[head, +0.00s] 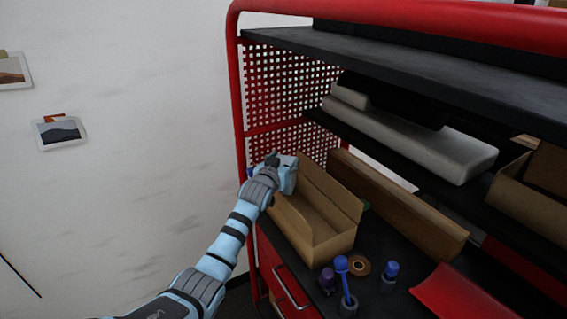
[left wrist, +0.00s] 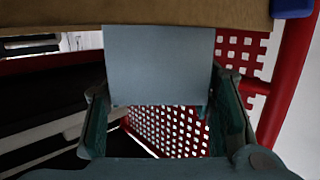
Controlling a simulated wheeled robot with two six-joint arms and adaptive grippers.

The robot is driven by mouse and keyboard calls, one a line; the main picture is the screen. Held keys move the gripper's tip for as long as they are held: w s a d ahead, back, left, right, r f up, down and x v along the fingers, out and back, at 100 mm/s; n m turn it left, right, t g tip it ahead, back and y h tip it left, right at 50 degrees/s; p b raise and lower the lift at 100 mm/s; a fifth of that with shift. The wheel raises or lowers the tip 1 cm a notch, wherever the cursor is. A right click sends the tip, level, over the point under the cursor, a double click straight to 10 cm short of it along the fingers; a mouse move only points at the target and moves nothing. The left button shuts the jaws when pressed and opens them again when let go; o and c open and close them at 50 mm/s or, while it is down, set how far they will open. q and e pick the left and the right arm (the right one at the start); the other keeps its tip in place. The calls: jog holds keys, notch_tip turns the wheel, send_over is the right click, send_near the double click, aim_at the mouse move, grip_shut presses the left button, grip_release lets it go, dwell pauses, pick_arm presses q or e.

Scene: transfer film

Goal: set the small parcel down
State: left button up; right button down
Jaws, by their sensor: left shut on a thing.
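A small grey-blue parcel (left wrist: 160,62) sits between the fingers of my left gripper (left wrist: 165,100) in the left wrist view, with a finger along each side. My left gripper is shut on it. In the head view the left gripper (head: 282,168) is at the far left end of an open cardboard box (head: 318,190) on the red trolley's worktop. The arm hides most of the parcel there. I cannot tell whether the parcel touches the box. In the left wrist view brown cardboard (left wrist: 60,20) runs across the top. My right gripper is not in view.
A long brown box (head: 395,205) lies behind the open box. Blue-topped tools (head: 341,265) and a tape roll (head: 359,267) stand in front. A red perforated panel (head: 285,85) closes the trolley's left end. A shelf (head: 430,75) overhangs the worktop.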

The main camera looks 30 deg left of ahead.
pick_arm(q)
jog(key=shift+w+f, duration=0.2)
jog(key=shift+f, duration=0.2)
jog(key=shift+f+b, duration=0.2)
jog(key=shift+b, duration=0.1)
jog(key=shift+s, duration=0.1)
jog(key=o, duration=1.5)
jog(key=shift+r, duration=0.2)
jog(key=shift+r+p, duration=0.4)
jog(key=shift+r, duration=0.05)
jog(key=p+v, duration=0.1)
jog(key=v, duration=1.1)
